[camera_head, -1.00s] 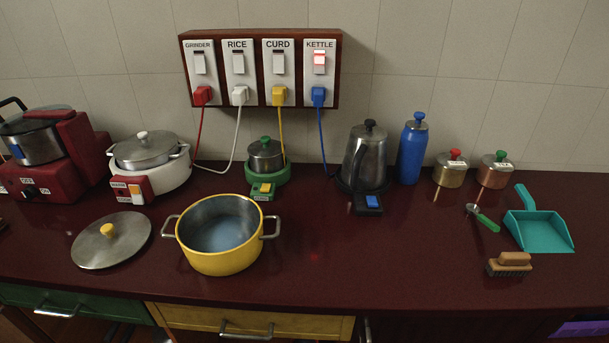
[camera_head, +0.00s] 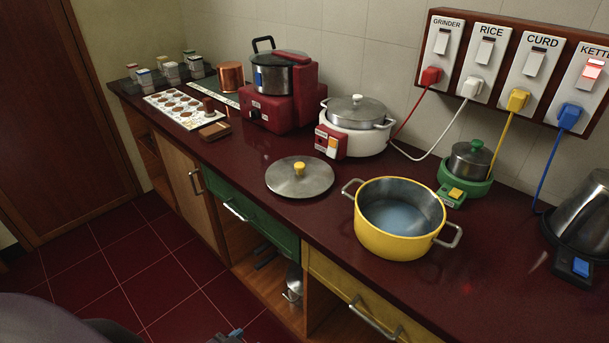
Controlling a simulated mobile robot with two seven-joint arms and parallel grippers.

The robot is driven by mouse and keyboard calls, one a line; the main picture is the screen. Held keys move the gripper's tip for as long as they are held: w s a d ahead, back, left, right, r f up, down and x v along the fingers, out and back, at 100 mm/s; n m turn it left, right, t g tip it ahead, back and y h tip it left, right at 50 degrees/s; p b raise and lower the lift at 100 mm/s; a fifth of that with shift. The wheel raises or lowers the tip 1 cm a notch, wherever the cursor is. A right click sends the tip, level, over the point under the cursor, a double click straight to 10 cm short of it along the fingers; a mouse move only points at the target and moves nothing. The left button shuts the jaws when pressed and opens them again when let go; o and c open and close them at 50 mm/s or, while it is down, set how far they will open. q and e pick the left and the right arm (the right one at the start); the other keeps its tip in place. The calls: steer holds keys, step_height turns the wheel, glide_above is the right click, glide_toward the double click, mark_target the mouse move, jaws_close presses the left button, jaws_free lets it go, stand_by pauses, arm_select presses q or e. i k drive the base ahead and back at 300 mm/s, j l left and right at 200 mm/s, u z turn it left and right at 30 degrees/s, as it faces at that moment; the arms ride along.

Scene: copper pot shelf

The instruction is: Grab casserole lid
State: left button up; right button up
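The casserole lid (camera_head: 318,184) is a flat steel disc with a yellow knob (camera_head: 299,168). It lies flat on the dark red counter, knob up, near the front edge above the green drawer. The yellow casserole (camera_head: 394,240) stands open to its right, apart from it, with two steel side handles and a pale bluish inside. Dark parts of my own body show at the bottom left, and a small piece that may belong to my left arm shows at the bottom edge. No fingertips are visible. My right gripper is not in view. Nothing touches the lid.
Behind the lid stand a red grinder (camera_head: 280,108) and a white rice cooker (camera_head: 355,142). A green curd maker (camera_head: 462,181) and a kettle (camera_head: 585,218) are to the right. A tray (camera_head: 153,100) lies far left. Counter around the lid is bare. Red tiled floor is free at left.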

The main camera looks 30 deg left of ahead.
mark_target(299, 177)
steer(key=i+j, duration=0.1)
steer(key=j, duration=0.3)
steer(key=i+j+z, duration=0.15)
steer(key=j, duration=0.25)
steer(key=i+j, duration=0.1)
steer(key=j, duration=0.3)
steer(key=j+z, duration=0.15)
steer(key=j, duration=0.3)
steer(key=i, duration=0.05)
